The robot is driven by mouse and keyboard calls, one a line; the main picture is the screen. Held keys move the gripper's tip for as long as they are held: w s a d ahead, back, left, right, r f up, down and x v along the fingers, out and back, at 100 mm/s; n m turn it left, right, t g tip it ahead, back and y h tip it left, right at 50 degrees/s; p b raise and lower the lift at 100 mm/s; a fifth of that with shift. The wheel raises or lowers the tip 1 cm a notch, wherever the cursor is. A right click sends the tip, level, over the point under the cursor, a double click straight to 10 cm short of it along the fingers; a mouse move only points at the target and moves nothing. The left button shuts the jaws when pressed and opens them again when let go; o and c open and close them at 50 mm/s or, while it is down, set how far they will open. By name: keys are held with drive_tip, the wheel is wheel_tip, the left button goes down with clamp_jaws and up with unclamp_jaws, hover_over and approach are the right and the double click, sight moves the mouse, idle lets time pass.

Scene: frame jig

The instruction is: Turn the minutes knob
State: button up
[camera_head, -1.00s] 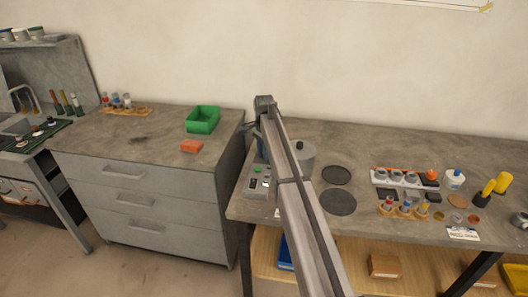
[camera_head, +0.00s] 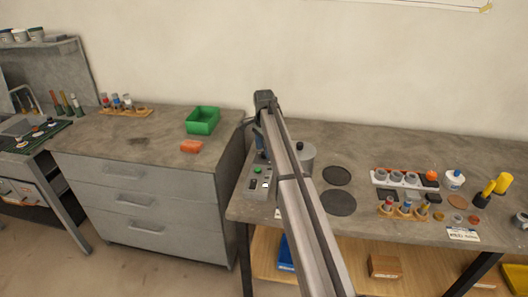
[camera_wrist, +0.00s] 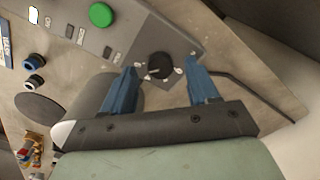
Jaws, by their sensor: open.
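A black round knob (camera_wrist: 160,65) sits on a grey control box, between small light marks on its face. In the wrist view my gripper (camera_wrist: 167,80) has its two blue fingers apart, one on each side of the knob and a little short of it in the picture. I cannot tell whether a finger touches it. A green button (camera_wrist: 101,14) is on the same box, left of the knob. In the head view the control box (camera_head: 257,184) shows at the bench's left end; my arm hides the knob and most of the gripper there.
A grey cylindrical pot (camera_head: 307,155) stands right of my arm. A white tray (camera_head: 400,181) with parts is further right.

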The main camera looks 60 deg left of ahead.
wheel_tip(320, 180, up, 12)
drive_tip(key=shift+f, duration=0.15)
idle(0.7)
